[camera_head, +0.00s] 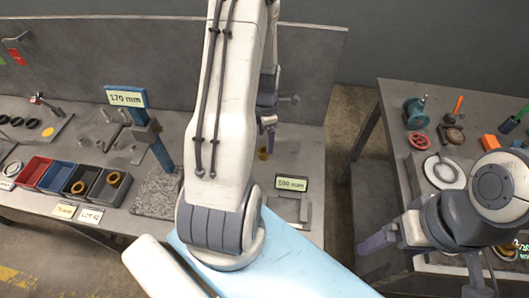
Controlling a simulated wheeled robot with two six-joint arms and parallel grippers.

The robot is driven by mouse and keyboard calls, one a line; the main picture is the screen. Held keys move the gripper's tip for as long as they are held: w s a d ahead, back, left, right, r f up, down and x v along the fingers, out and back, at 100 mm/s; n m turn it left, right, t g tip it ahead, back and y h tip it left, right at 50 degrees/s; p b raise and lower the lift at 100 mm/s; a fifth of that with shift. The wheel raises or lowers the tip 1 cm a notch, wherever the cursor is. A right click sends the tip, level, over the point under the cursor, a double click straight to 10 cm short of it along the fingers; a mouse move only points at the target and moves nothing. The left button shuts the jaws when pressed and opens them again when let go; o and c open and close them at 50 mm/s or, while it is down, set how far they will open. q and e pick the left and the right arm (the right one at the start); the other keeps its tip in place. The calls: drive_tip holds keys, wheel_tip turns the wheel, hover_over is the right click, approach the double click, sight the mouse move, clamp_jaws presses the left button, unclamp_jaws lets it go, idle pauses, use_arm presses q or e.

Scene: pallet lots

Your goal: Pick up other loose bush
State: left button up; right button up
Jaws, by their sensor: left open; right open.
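A small brass-coloured bush (263,153) stands on the grey bench behind my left arm, partly hidden by it. My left gripper (266,122) is just above and beyond that bush, open, with its fingers pointing down and partly hidden by the arm. Brass rings lie in the black bin (78,187) and in the grey bin (113,179) at the left. My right gripper (378,242) is open at the right, over the gap in front of the right bench, with nothing visible in it.
Red (35,171) and blue (56,176) bins stand beside the black one. A blue stand reads 170 mm (126,97); a small display reads 180 mm (291,183). The right bench (393,110) holds a green vise (414,107), a red handwheel (419,140) and a disc (444,170).

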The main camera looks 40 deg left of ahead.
sight(264, 150)
use_arm(q)
drive_tip(key=shift+a+f+p, duration=0.2)
drive_tip(key=shift+f+p, duration=0.5)
drive_tip(key=shift+f, duration=2.8)
clamp_jaws()
